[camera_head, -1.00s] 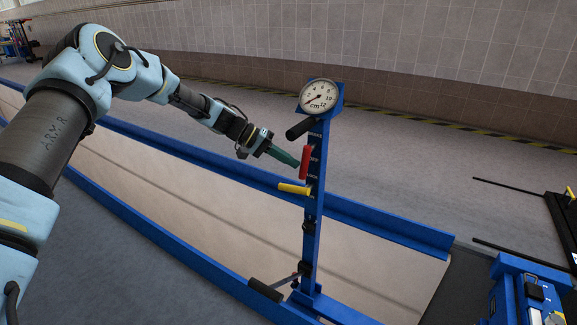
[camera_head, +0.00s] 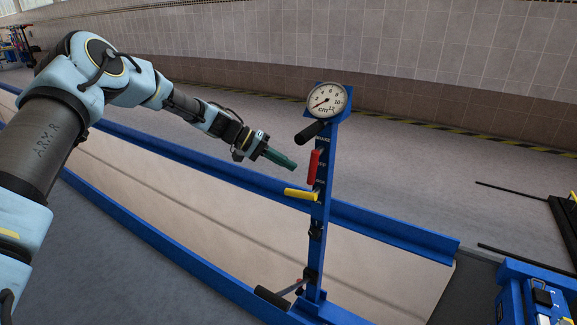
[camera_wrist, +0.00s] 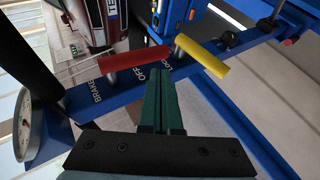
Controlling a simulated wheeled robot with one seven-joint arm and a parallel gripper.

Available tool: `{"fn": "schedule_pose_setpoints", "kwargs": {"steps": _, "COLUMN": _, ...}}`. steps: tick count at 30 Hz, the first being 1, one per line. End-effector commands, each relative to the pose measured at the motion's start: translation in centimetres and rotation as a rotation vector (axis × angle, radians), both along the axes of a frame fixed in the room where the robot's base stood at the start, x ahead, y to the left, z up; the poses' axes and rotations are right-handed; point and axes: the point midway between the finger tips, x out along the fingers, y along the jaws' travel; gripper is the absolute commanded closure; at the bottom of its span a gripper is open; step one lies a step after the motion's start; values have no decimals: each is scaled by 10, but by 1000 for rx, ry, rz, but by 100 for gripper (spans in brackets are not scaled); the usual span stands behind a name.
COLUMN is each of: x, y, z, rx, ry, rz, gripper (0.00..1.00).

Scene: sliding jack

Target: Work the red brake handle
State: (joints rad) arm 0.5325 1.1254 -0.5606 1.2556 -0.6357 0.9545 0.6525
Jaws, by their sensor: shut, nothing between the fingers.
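The red brake handle (camera_head: 314,166) sticks out from the blue post (camera_head: 322,228), below the gauge and a black handle. It also shows in the wrist view (camera_wrist: 133,60), just beyond and to the left of the fingertips. My gripper (camera_head: 294,165) has green fingers pressed together with nothing between them. In the head view its tips are a little left of the red handle, with a small gap. In the wrist view the shut fingers (camera_wrist: 158,75) point toward the space between the red handle and the yellow handle (camera_wrist: 202,57).
A round gauge (camera_head: 327,100) tops the post, with a black handle (camera_head: 310,132) under it. The yellow handle (camera_head: 300,194) is below the red one. A black foot pedal (camera_head: 271,298) sits near the base. Blue rails (camera_head: 400,233) flank the pit.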

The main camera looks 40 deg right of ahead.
Motion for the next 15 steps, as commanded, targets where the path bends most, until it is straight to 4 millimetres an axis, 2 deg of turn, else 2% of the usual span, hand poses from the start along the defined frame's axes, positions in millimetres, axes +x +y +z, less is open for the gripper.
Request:
{"fn": "schedule_pose_setpoints", "kwargs": {"steps": 2, "x": 2, "y": 2, "z": 1, "rx": -1, "ry": 0, "rz": -1, "gripper": 100}}
{"fn": "schedule_pose_setpoints", "kwargs": {"steps": 15, "x": 41, "y": 41, "z": 45, "rx": -2, "ry": -3, "rz": 2, "gripper": 100}}
